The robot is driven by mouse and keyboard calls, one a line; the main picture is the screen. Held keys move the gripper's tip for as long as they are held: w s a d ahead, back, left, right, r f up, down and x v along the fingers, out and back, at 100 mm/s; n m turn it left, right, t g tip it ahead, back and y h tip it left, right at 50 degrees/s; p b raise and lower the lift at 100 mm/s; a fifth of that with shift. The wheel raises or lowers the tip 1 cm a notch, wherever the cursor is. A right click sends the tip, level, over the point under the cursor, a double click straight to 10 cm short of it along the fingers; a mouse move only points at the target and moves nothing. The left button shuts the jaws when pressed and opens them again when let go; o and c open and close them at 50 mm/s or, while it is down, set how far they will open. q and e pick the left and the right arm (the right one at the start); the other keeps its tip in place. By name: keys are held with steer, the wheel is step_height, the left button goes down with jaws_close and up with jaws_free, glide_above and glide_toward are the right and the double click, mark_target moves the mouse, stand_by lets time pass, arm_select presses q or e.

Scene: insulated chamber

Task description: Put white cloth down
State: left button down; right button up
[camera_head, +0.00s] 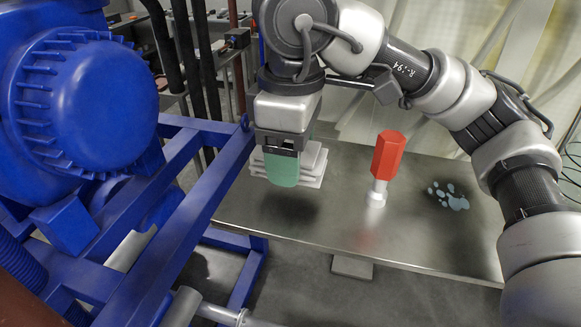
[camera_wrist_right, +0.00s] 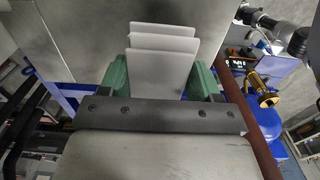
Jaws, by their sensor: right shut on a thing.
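A folded white cloth (camera_head: 312,163) is in my right gripper (camera_head: 283,168) in the head view, above the left part of the metal table (camera_head: 330,215). The gripper's green fingers point down, with a dark shadow on the table below. In the right wrist view, the stacked layers of the white cloth (camera_wrist_right: 162,62) sit between the green fingers of my right gripper (camera_wrist_right: 160,80). The fingers are shut on it. My left gripper is not in view.
A red hexagonal-headed object (camera_head: 388,155) with a silver base stands on the table. A bluish spill (camera_head: 449,196) lies on the table's right side. A large blue motor and frame (camera_head: 75,100) fill the left. The table's front middle is clear.

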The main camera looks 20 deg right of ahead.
step_height(320, 180, down, 3)
steer(key=shift+a+f+p, duration=0.1)
steer(key=shift+f+p, duration=0.05)
steer(key=shift+p, duration=0.3)
steer(key=shift+f, duration=0.1)
steer(key=shift+f+b, duration=0.25)
steer(key=shift+b, duration=0.1)
steer(key=o, duration=0.9)
steer(key=shift+r, duration=0.15)
steer(key=shift+c, duration=0.2)
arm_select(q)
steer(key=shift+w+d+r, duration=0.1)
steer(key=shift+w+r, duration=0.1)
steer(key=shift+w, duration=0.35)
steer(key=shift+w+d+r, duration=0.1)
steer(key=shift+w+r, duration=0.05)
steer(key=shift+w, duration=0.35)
arm_select(e)
steer(key=shift+r+p, duration=0.15)
steer(key=shift+p, duration=0.15)
steer(key=shift+r, duration=0.3)
arm_select(q)
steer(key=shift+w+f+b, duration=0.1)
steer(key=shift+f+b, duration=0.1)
steer(key=shift+b, duration=0.2)
arm_select(e)
step_height(320, 180, up, 11)
steer(key=shift+r, duration=0.2)
